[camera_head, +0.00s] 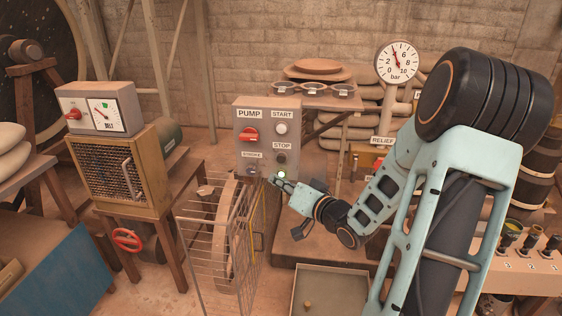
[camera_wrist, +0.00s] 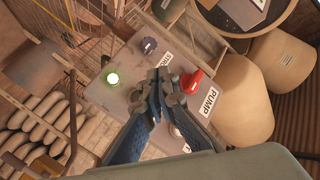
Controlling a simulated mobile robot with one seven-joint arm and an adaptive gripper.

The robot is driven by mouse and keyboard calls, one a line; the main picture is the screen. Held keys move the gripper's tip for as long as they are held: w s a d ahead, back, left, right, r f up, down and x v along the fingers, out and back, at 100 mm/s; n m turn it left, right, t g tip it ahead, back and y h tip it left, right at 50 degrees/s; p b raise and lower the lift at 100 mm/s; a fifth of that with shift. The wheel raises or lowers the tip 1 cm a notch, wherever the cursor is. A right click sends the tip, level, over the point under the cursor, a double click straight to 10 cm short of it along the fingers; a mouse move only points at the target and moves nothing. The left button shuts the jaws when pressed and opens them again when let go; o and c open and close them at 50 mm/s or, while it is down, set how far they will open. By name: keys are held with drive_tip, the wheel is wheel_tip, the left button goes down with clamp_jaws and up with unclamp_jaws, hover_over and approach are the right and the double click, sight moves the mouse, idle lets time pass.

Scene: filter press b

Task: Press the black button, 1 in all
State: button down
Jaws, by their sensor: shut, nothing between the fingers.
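The grey control box (camera_head: 266,114) stands in the middle of the head view. I cannot make out the black button there; the fingers cover part of the panel. Contact cannot be told.
A white START button (camera_head: 281,128) and the red PUMP knob (camera_head: 249,134) share the panel, with a dark knob (camera_head: 253,171) low on its left. A wire cage (camera_head: 215,250) stands at front left. A tray (camera_head: 335,285) lies below my arm.

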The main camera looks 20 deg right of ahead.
sight(281, 159)
drive_tip(key=shift+w+d, duration=0.65)
drive_tip(key=shift+w, duration=0.3)
drive_tip(key=shift+w+d, duration=0.65)
drive_tip(key=shift+w, duration=0.35)
drive_tip(key=shift+w+d, duration=0.65)
drive_tip(key=shift+w, duration=0.3)
drive_tip(key=shift+w+d+p, duration=0.25)
drive_tip(key=shift+w+p, duration=0.05)
drive_tip(key=shift+w, duration=0.05)
drive_tip(key=shift+w+d, duration=0.3)
drive_tip(key=shift+w, duration=0.1)
drive_tip(key=shift+s+a+p, duration=0.4)
drive_tip(key=shift+s+a, duration=0.1)
drive_tip(key=shift+s, duration=0.25)
